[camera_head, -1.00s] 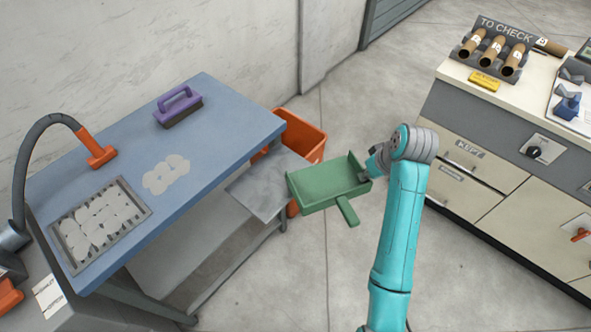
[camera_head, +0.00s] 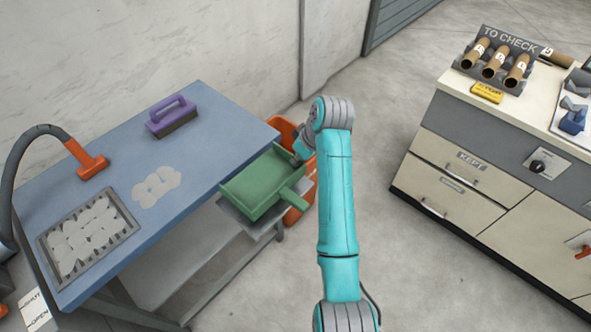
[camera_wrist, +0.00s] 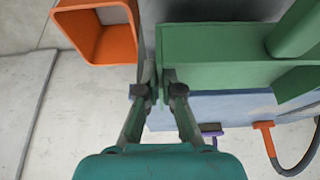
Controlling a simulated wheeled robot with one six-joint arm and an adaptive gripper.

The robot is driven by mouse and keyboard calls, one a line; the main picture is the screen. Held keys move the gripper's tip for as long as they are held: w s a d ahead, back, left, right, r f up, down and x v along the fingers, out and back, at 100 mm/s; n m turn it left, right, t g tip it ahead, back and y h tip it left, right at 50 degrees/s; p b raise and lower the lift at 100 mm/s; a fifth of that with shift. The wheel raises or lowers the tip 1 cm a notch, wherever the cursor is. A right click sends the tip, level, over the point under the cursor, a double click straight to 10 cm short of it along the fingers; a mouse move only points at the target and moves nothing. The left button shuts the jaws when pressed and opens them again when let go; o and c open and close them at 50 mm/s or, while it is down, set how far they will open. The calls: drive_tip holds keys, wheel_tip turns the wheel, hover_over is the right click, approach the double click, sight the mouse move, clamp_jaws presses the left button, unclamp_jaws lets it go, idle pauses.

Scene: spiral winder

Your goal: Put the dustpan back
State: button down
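The green dustpan (camera_head: 262,186) is held in the air over the grey side shelf (camera_head: 236,214) at the right end of the blue table. It also shows in the wrist view (camera_wrist: 215,62), where it covers much of the upper right. My gripper (camera_wrist: 158,84) has its fingers closed together on the dustpan's edge. In the head view my gripper (camera_head: 300,150) is at the dustpan's far right side. The dustpan hides most of the shelf, and I cannot tell whether it touches it.
An orange bin (camera_head: 290,140) stands behind the shelf, close to my gripper. The blue table (camera_head: 215,125) carries a purple brush (camera_head: 172,115), a tray (camera_head: 128,228) of pale discs and a loose pale patch. A cabinet (camera_head: 500,155) stands at the right, with open floor between.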

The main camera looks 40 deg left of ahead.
sight(298, 167)
drive_tip(key=shift+f, duration=2.4)
drive_tip(key=c, duration=1.3)
unclamp_jaws()
drive_tip(key=shift+f, duration=0.1)
drive_tip(key=v, duration=1.2)
drive_tip(key=shift+d, duration=0.1)
